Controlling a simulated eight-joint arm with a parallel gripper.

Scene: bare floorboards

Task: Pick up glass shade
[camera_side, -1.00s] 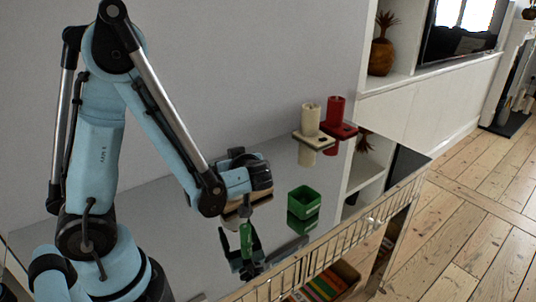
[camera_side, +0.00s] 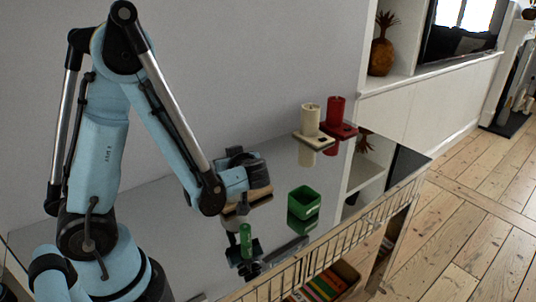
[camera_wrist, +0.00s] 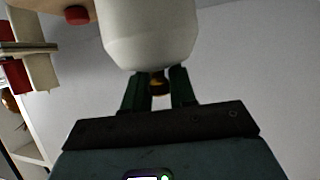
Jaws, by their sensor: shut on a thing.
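In the wrist view a smooth white rounded body, which I take for the glass shade (camera_wrist: 148,36), fills the top middle. My gripper (camera_wrist: 157,78) has its two dark green fingers reaching up to the shade's lower edge and is shut on it. A small brass-brown piece (camera_wrist: 158,88) shows between the fingers. The upper part of the shade runs out of frame. In the side view my arm's end is low over the glossy surface, and I cannot make out the shade there.
A green open box (camera_side: 304,198) is to the right on the mirror-like top (camera_side: 190,240). A wire rail (camera_side: 335,245) edges the front.

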